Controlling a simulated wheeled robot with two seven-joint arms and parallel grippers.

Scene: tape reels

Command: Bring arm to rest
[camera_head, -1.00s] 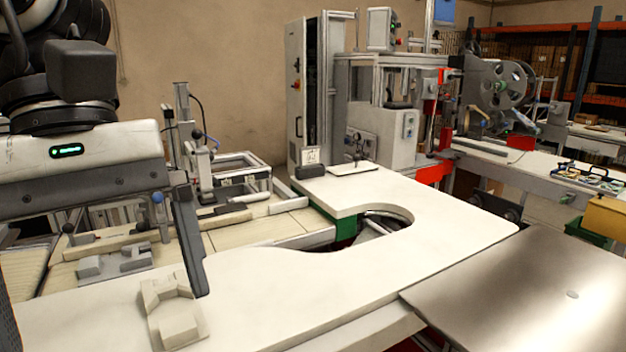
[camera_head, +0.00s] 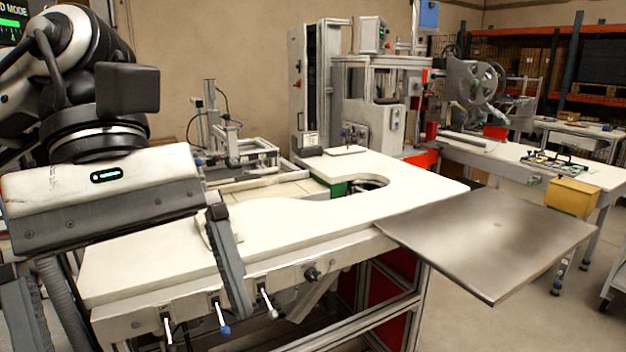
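My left arm comes in from the left, with its wide white and grey gripper (camera_head: 135,315) in front of the white worktable (camera_head: 300,228). The two dark fingers are far apart, one near the left picture edge and one in front of the table's front edge. Nothing shows between them but the table and its frame. A pale fixture (camera_head: 206,232) on the table is partly hidden behind the right finger. My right gripper is not in view.
A metal plate (camera_head: 490,240) juts out at the table's right. Levers and knobs (camera_head: 268,302) line the table's front edge. A machine with a reel (camera_head: 478,85) and a yellow bin (camera_head: 573,196) stand at the right. Open floor (camera_head: 520,315) lies at the lower right.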

